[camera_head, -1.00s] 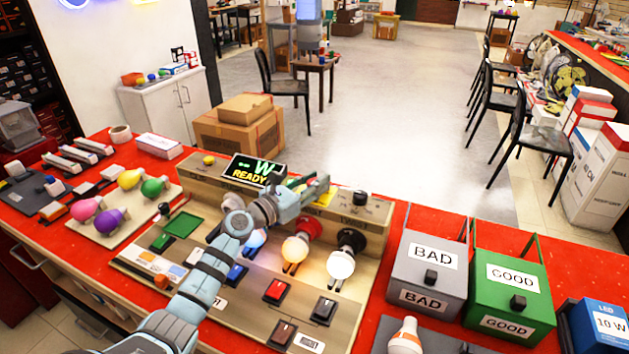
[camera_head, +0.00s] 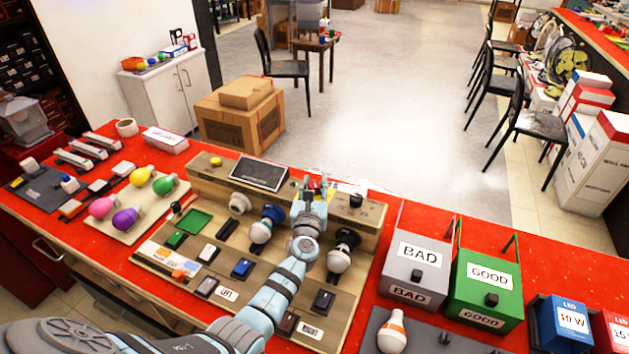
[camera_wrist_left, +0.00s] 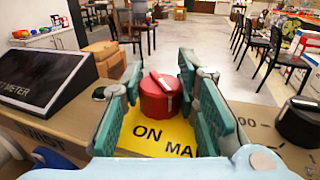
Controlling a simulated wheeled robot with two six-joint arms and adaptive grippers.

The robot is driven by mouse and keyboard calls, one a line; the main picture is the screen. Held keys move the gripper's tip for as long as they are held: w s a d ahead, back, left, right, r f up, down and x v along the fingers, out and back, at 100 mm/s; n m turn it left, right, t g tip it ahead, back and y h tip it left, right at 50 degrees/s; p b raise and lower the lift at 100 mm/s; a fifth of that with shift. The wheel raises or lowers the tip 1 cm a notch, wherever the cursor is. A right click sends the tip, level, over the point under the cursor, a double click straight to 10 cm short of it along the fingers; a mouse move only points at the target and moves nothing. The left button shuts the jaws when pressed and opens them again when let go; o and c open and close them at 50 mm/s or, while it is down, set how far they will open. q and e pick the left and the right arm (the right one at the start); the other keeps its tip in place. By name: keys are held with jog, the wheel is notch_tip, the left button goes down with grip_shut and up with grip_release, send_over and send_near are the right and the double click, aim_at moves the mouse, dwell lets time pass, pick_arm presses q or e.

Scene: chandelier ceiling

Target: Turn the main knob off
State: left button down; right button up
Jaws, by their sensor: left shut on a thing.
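The red main knob (camera_wrist_left: 157,98) with a white pointer on top stands on a yellow plate (camera_wrist_left: 150,137) marked "ON" and "MA…" in the left wrist view. My left gripper (camera_wrist_left: 160,85) has its teal fingers on either side of the knob and is shut on it. In the head view the left gripper (camera_head: 314,188) is at the back ledge of the test panel and mostly hides the knob. The meter display (camera_head: 259,174) is dark. The bulbs on the panel, such as the one under the black socket (camera_head: 339,258), are unlit. My right gripper is not in view.
A black knob (camera_head: 356,198) sits on the ledge to the right of the gripper. Grey BAD box (camera_head: 417,263) and green GOOD box (camera_head: 487,285) stand right of the panel. Coloured bulbs (camera_head: 125,219) lie to the left. Cardboard boxes (camera_head: 240,120) are behind the counter.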

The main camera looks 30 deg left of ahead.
pick_arm(q)
jog(key=shift+r+n+g+y, duration=0.1)
jog(key=shift+n+g+y, duration=0.3)
jog(key=shift+n+y, duration=0.3)
jog(key=c, duration=1.2)
grip_release()
jog(key=v, duration=0.7)
jog(key=shift+s+d, duration=0.2)
jog(key=shift+s, duration=0.1)
jog(key=shift+w, duration=0.1)
